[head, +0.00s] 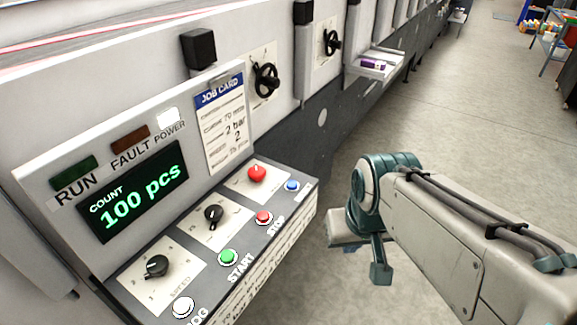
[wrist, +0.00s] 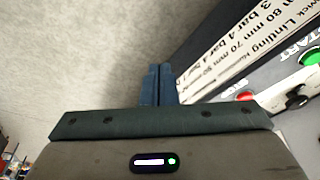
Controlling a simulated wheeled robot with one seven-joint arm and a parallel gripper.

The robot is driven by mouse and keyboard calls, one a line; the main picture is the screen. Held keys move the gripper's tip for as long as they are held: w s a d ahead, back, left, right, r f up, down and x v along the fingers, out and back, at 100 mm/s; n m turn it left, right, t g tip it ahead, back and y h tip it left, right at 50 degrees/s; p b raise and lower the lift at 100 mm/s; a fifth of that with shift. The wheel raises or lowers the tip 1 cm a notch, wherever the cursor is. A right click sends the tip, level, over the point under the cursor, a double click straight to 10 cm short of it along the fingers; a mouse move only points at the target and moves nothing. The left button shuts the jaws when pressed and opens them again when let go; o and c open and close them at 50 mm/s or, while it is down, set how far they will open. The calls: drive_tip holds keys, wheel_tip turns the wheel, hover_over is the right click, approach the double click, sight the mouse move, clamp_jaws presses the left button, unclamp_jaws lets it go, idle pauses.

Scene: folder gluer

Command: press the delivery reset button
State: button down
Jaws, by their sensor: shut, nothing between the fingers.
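A small blue button (head: 292,185) sits at the right end of the sloped control panel (head: 190,222), right of the red STOP button (head: 264,217). Its label is too small to read, so I cannot tell if it is the delivery reset button. No button in view is legibly marked delivery reset. My gripper (head: 381,274) is off to the right of the panel, over the floor and apart from the buttons. In the wrist view my gripper (wrist: 160,70) is shut and empty, its fingers together beside the panel's lettered front edge. The blue button is not visible there.
The panel also has a red mushroom button (head: 257,173), a green START button (head: 228,258), a white JOG button (head: 183,307) and two black knobs. A display (head: 135,192) reads 100 pcs. A tray (head: 375,64) juts from the machine farther back.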

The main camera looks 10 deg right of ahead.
drive_tip(key=w+a+r+m+t+y+p, duration=0.1)
drive_tip(key=w+a+r+m+y+p, duration=0.25)
drive_tip(key=w+a+m, duration=0.4)
wheel_tip(320, 180, up, 4)
drive_tip(key=m+t+y+p, duration=0.2)
drive_tip(key=m+t+p, duration=0.15)
drive_tip(key=m, duration=0.95)
hover_over(295, 186)
drive_tip(key=shift+w+b, duration=0.1)
drive_tip(key=shift+b, duration=0.4)
drive_tip(key=shift+f, duration=0.1)
wheel_tip(295, 186, down, 9)
drive_tip(key=b, duration=0.8)
drive_tip(key=shift+f+b, duration=0.25)
drive_tip(key=shift+b, duration=0.3)
